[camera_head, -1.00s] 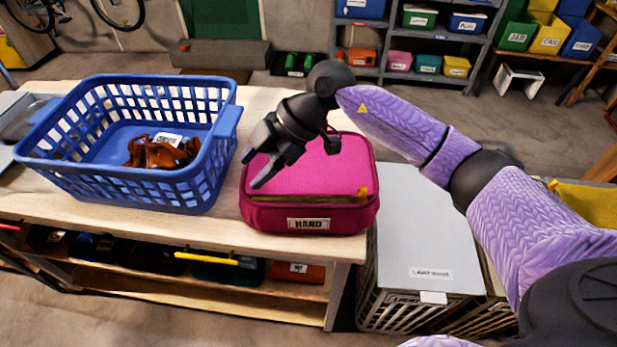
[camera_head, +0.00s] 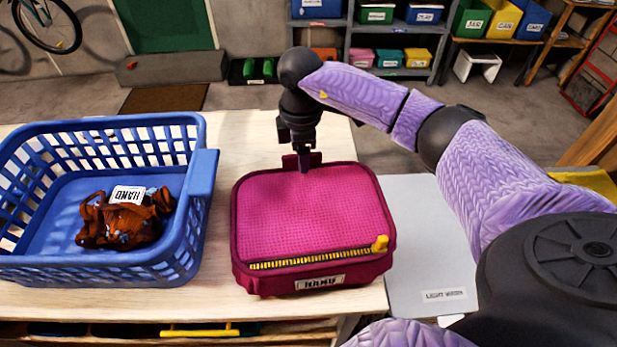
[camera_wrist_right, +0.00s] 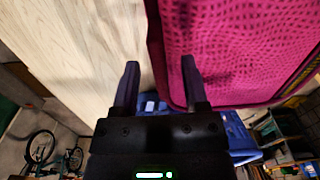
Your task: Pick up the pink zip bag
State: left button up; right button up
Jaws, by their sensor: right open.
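The pink zip bag (camera_head: 315,210) lies on the wooden table, with a yellow zip and pull along its near side and a "HAND" label on its front. It also shows in the right wrist view (camera_wrist_right: 235,45). My right gripper (camera_head: 303,165) points down at the bag's far edge. In the right wrist view it is open (camera_wrist_right: 160,75), one finger over bare wood and the other over the bag's edge. I cannot tell whether the fingers touch the bag. My left gripper is not in view.
A blue laundry basket (camera_head: 200,175) with a brown labelled item (camera_head: 125,220) stands left of the bag, a narrow gap between them. A light grey lid (camera_head: 425,235) lies to the right of the table. Shelves with bins (camera_head: 385,40) stand at the back.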

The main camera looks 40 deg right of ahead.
jog(key=shift+f, duration=0.6)
jog(key=shift+r, duration=0.1)
grip_shut()
dwell(0.8)
